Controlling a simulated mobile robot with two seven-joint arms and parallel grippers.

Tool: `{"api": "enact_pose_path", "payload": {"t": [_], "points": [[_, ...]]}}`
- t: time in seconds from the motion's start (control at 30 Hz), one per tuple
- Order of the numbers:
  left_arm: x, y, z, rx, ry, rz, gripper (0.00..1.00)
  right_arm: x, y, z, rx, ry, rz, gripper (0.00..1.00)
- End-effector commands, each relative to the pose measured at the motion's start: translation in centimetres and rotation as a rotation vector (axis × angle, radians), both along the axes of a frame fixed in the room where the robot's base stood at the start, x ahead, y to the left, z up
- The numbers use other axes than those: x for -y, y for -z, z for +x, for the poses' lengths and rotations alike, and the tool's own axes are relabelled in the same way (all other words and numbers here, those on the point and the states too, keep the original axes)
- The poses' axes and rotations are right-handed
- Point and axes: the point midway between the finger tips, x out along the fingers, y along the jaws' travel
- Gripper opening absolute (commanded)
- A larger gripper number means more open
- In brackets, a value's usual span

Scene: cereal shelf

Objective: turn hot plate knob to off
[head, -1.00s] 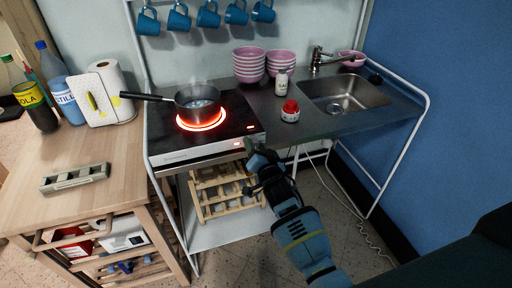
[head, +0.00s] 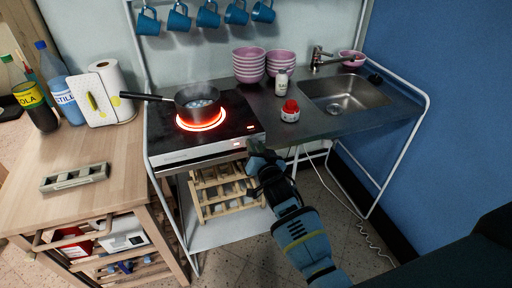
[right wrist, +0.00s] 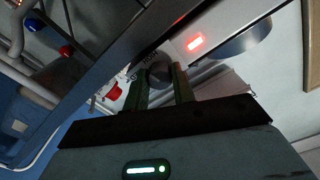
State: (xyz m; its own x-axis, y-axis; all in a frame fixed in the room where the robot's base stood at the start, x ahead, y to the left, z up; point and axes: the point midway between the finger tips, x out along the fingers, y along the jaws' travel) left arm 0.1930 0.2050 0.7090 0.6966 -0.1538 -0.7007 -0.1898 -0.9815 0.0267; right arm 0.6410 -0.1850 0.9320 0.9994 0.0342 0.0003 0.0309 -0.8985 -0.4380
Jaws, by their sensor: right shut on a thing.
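The hot plate (head: 235,112) has a black top and a light front panel. Its burner (head: 214,123) glows red under a steaming pot (head: 190,102). My right gripper (head: 256,148) is at the right end of the front panel. In the right wrist view its two fingers (right wrist: 163,88) are shut on a dark round knob (right wrist: 158,70), partly hidden between them. A red indicator (right wrist: 195,43) is lit beside the knob. The head view hides the knob behind the gripper. My left gripper is not in view.
The pot's handle (head: 145,97) points left. A red-capped jar (head: 290,112) and a white bottle (head: 281,83) stand right of the hot plate. Pink bowls (head: 249,66) are behind, a sink (head: 345,95) at right. A wooden rack (head: 220,190) stands below.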

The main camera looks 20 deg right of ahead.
Motion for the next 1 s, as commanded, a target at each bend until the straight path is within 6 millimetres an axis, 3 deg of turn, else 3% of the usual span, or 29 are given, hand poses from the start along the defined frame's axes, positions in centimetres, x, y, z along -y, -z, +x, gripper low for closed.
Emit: {"api": "enact_pose_path", "payload": {"t": [1.0], "points": [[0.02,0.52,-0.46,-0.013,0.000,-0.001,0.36,-0.02,0.08,-0.01,0.033,-0.001,-0.965,0.03]]}}
